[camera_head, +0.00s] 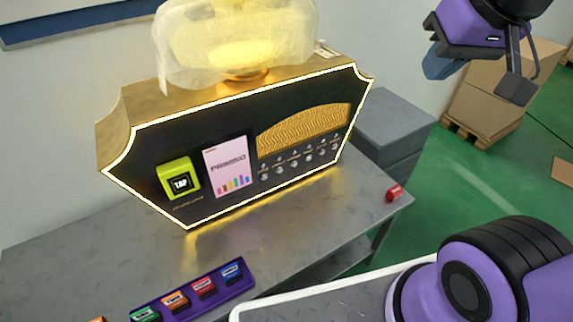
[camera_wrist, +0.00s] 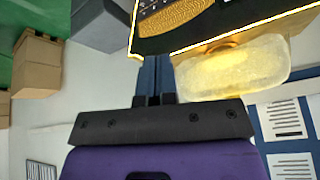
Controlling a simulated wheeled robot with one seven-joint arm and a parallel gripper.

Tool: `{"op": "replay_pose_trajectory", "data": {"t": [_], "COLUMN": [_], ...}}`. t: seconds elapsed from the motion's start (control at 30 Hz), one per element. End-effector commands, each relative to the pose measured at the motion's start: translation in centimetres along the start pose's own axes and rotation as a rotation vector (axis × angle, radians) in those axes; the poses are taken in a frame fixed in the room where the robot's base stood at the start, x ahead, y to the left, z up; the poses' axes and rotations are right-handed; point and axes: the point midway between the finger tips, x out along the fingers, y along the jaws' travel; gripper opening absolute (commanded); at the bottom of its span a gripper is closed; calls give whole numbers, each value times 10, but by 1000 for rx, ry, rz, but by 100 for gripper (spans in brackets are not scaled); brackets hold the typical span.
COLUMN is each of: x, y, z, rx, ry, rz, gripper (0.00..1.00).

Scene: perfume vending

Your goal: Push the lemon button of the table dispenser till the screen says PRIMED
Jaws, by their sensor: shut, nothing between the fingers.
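The table dispenser (camera_head: 135,155) is a gold and black cabinet with a lit edge, standing on a grey metal table. Its screen (camera_head: 228,168) shows a word that reads as PRIMED above several coloured bars. Rows of small round silver buttons (camera_head: 294,160) sit right of the screen, under a gold wavy panel; their labels are too small to read, so I cannot tell which is lemon. My gripper (camera_head: 436,66) is raised to the right of the dispenser, apart from the buttons. In the wrist view its blue fingers (camera_wrist: 154,78) are together and empty, with the dispenser (camera_wrist: 218,36) beyond, upside down.
A yellow-green TAP reader (camera_head: 179,178) is left of the screen. A purple tray (camera_head: 243,283) of coloured cartridges lies at the table's front. A small red item (camera_head: 393,193) lies near the table's right edge. Cardboard boxes (camera_head: 478,108) stand on a pallet behind.

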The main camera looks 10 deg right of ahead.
Motion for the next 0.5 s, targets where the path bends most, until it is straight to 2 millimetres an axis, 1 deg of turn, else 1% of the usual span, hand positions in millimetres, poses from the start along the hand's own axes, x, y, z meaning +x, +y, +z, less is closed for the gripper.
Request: {"op": "replay_pose_trajectory", "data": {"t": [0.2, 0.37, 0.5], "x": [33, 60, 87], "y": [-17, -29, -39], "z": [-42, -72, -95], "rx": [107, 198, 280], "ry": [7, 16, 22], "rz": [-74, -115, -139], "gripper": [0, 0, 0]}}
